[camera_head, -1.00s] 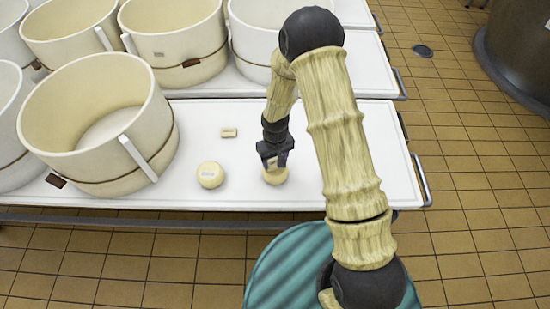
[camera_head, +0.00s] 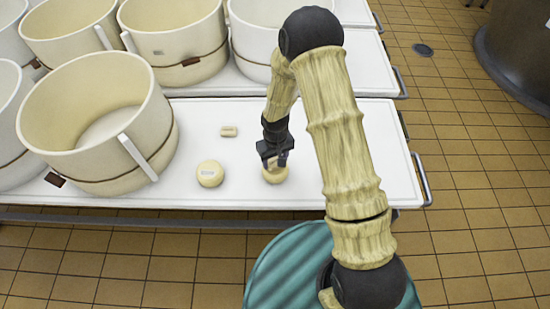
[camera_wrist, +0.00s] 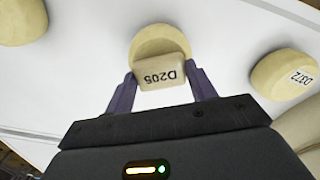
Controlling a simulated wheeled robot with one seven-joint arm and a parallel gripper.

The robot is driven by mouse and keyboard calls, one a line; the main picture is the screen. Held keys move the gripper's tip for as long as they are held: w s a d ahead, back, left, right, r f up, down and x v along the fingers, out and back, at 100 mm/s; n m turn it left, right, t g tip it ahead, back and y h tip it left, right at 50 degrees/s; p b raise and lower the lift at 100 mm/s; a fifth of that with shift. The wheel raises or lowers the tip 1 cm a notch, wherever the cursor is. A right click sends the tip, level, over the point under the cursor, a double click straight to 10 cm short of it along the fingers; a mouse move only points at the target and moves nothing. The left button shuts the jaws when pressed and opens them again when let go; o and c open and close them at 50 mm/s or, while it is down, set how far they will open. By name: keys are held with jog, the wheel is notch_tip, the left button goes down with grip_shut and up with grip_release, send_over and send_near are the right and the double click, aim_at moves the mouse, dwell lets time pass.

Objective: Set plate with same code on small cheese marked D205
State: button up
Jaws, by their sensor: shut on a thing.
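My gripper (camera_wrist: 162,92) is shut on a small cream plate (camera_wrist: 163,73) marked D205, which reads upside down in the wrist view. A small round yellow cheese (camera_wrist: 161,41) is directly behind the plate there. The plate overlaps its edge, and I cannot tell whether they touch. Any code on this cheese is hidden. In the head view my gripper (camera_head: 274,163) points down over the same cheese (camera_head: 275,176) on the white table.
A cheese marked D372 (camera_wrist: 286,75) stands to one side, also in the head view (camera_head: 210,173). Another cheese (camera_wrist: 22,20) is at the wrist view's upper left. A loose plate (camera_head: 229,131) lies farther back. A large vat (camera_head: 97,125) stands left on the table (camera_head: 345,150).

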jog(key=shift+w+f, duration=0.15)
jog(key=shift+f, duration=0.3)
dwell(0.4)
jog(key=shift+a, duration=0.15)
jog(key=o, duration=1.1)
jog(key=shift+d, duration=0.25)
jog(key=shift+c, duration=0.2)
notch_tip(320, 180, up, 18)
jog(key=p, duration=0.1)
jog(key=shift+f+p, duration=0.25)
jog(key=shift+p, duration=0.1)
